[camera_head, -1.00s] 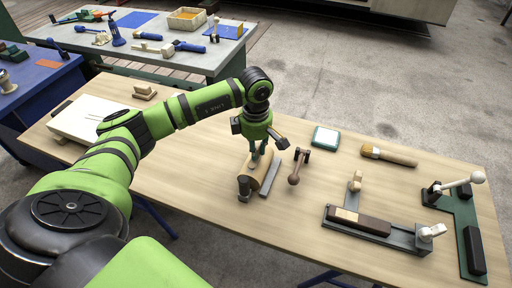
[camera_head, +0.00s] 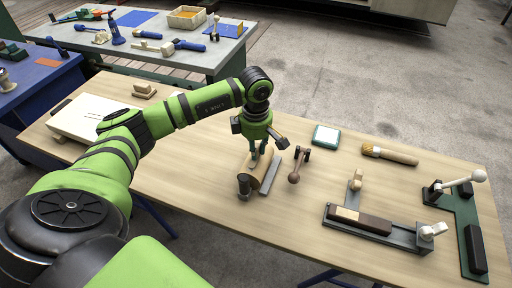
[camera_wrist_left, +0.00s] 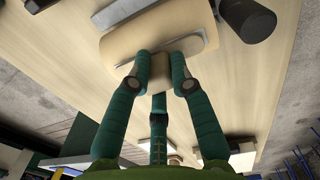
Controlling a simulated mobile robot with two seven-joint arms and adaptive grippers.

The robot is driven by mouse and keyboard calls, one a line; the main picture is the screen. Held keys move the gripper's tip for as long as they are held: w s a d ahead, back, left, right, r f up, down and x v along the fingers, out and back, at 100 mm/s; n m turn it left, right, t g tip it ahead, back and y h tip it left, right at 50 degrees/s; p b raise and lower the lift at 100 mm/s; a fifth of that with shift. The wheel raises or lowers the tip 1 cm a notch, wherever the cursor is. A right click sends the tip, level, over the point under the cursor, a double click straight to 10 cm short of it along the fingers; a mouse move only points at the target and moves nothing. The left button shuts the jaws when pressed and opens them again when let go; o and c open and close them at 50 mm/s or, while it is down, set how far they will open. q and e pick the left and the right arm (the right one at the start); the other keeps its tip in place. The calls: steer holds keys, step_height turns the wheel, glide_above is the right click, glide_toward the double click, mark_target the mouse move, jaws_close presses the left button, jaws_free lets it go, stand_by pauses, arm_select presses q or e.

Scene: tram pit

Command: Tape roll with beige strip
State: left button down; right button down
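A beige, rounded roll-like piece (camera_head: 268,164) sits on a small holder with a grey metal bar (camera_head: 271,178) and a dark end, near the front edge of the wooden table. The roll also shows at the top of the left wrist view (camera_wrist_left: 145,30). My left gripper (camera_head: 258,158) points down at it from above. In the left wrist view its green fingers (camera_wrist_left: 160,68) close around a small beige piece, which looks like the strip, against the roll. Part of that piece is hidden by the fingers. My right gripper is not in view.
A dark lever with a brown ball (camera_head: 294,178) stands just right of the holder. Further right are a white-topped pad (camera_head: 326,136), a brush (camera_head: 388,154), a clamp fixture (camera_head: 378,228) and a green plate with a lever (camera_head: 469,230). A white board (camera_head: 90,118) lies left.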

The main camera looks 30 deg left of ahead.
arm_select(q)
steer(key=c, duration=1)
jaws_free()
steer(key=shift+c, duration=0.2)
step_height(320, 180, up, 12)
steer(key=shift+s, duration=0.1)
